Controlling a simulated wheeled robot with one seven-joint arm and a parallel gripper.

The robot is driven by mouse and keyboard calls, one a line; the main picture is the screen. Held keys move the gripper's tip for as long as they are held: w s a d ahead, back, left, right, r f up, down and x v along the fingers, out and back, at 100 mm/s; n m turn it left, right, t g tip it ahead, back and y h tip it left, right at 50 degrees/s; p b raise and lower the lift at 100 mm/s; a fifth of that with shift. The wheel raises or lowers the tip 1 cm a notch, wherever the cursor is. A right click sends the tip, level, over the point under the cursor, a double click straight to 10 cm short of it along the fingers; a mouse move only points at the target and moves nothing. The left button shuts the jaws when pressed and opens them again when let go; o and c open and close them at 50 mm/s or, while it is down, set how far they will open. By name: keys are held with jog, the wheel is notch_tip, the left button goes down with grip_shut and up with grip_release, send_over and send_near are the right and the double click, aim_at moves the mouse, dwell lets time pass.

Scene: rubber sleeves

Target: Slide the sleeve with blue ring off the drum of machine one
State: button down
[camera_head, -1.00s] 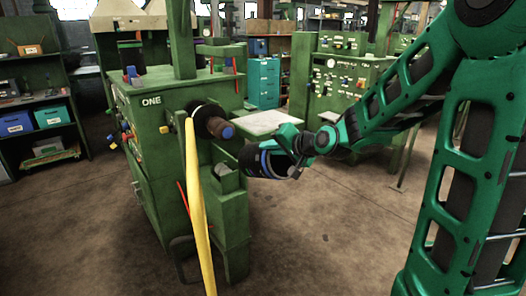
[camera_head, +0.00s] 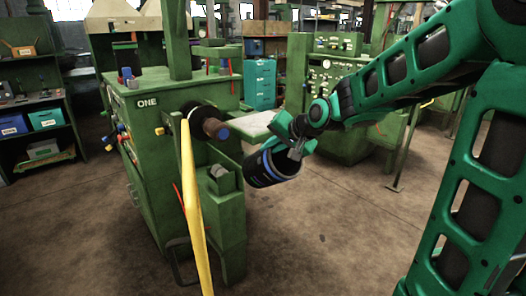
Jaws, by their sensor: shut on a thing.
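The machine marked ONE (camera_head: 147,103) is a green cabinet at the left. Its drum (camera_head: 213,127), a short brown cylinder with a blue end, sticks out to the right and is bare at that end. The black sleeve with a blue ring (camera_head: 258,170) is off the drum, to its right and lower, tilted in the air. My gripper (camera_head: 294,150) is shut on the sleeve's right end; its fingertips are partly hard to make out. A clear gap shows between the sleeve and the drum end.
A yellow hose or strap (camera_head: 192,200) hangs down in front of machine one. A green box-like part (camera_head: 226,180) of the machine stands below the drum. A pale flat table (camera_head: 255,125) and another green machine (camera_head: 335,80) stand behind. The floor (camera_head: 320,230) at the front is free.

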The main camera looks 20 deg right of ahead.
jog(key=shift+s+d+r+g+h, duration=0.2)
jog(key=shift+s+r+g, duration=0.15)
jog(key=shift+g, duration=0.25)
jog(key=shift+s+d+r+g+h, duration=0.1)
jog(key=shift+s+r+g+h, duration=0.1)
jog(key=shift+s+g, duration=0.35)
jog(key=shift+w, duration=0.1)
jog(key=s+g, duration=0.1)
jog(key=s+r+g+h, duration=0.1)
jog(key=g, duration=0.1)
jog(key=s+d+r+g, duration=0.1)
jog(key=g, duration=0.1)
jog(key=shift+s+h, duration=0.15)
jog(key=shift+h, duration=0.15)
jog(key=shift+s+d, duration=0.1)
jog(key=shift+s, duration=0.05)
dwell(0.4)
jog(key=shift+s+d+r+g+h, duration=0.25)
jog(key=shift+s+r+g, duration=0.3)
jog(key=shift+s, duration=0.25)
jog(key=shift+s+d+r+g+h, duration=0.2)
jog(key=shift+s+r+g, duration=0.2)
jog(key=shift+s+g, duration=0.3)
